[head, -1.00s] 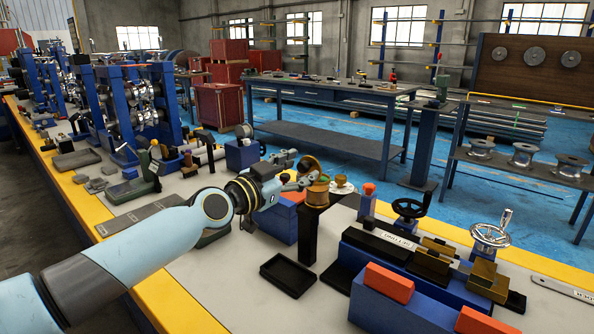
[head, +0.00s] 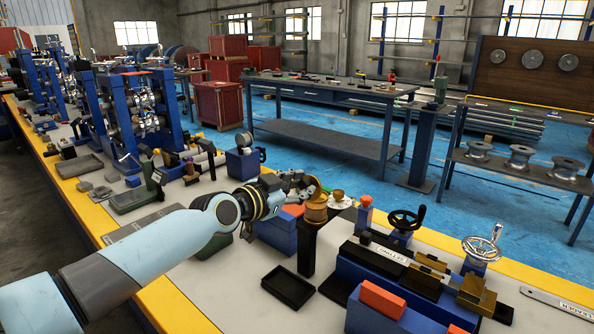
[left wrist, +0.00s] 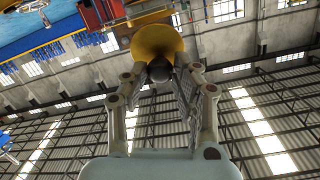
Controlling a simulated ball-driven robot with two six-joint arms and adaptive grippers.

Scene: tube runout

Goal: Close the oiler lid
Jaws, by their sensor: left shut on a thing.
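In the left wrist view the lid (left wrist: 158,38) is a yellow disc with a dark round knob (left wrist: 160,70) between the fingers (left wrist: 160,84). The cup is hard to make out there. My right gripper is not in view.
A black tray (head: 288,287) lies in front of the post. A white saucer with a brown cup (head: 338,196) is behind the oiler. Black (head: 405,219) and silver handwheels (head: 483,246) stand to the right.

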